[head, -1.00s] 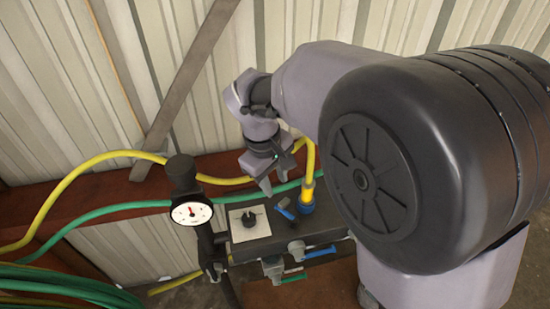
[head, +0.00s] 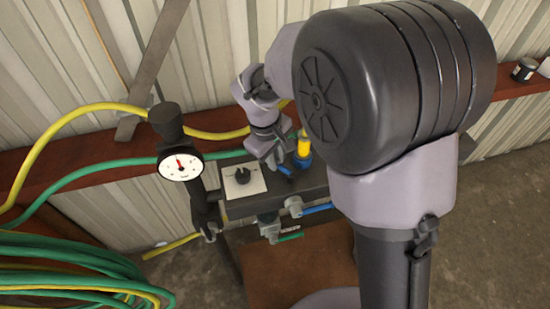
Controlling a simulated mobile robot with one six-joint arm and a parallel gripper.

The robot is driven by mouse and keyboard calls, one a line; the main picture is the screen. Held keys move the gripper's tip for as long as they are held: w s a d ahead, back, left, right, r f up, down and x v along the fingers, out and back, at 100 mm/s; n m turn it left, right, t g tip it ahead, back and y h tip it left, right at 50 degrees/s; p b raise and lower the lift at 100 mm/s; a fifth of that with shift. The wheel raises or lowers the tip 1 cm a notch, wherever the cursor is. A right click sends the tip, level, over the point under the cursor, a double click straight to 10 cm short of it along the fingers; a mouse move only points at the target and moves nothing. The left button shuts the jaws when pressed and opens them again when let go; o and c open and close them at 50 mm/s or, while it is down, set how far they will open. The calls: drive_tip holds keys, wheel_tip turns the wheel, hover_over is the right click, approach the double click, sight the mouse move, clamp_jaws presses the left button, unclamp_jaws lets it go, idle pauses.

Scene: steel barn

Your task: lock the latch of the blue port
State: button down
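The blue port (head: 303,161) is a blue collar on top of the dark manifold box, with a yellow plug (head: 304,146) standing in it. A small blue lever (head: 286,171) lies just left of the collar, partly hidden by my gripper. My gripper (head: 276,164) points down at the box top, left of the yellow plug and right at the blue lever. Its fingers are small and overlap the lever, so I cannot tell whether they are open, shut or touching it.
A square plate with a black knob (head: 242,178) sits left of the gripper. A black-handled tool with a white dial (head: 181,164) stands further left. Blue (head: 318,209) and green (head: 290,236) valve handles stick out of the box front. Coiled hoses (head: 70,265) lie at lower left.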

idle(0.3)
drive_tip(key=m, duration=0.1)
drive_tip(key=w+d+m+p, duration=0.1)
drive_tip(key=m, duration=0.1)
drive_tip(key=shift+r+g+p, duration=0.1)
drive_tip(key=shift+g+p, duration=0.2)
drive_tip(key=shift+w+d+m+g+h+p, duration=0.15)
drive_tip(key=shift+d+m+p, duration=0.15)
drive_tip(key=shift+m, duration=0.55)
drive_tip(key=shift+w+d+m+g+h+p, duration=0.2)
drive_tip(key=shift+d+m, duration=0.15)
drive_tip(key=shift+m, duration=0.5)
drive_tip(key=c, duration=1.4)
unclamp_jaws()
drive_tip(key=shift+s, duration=0.1)
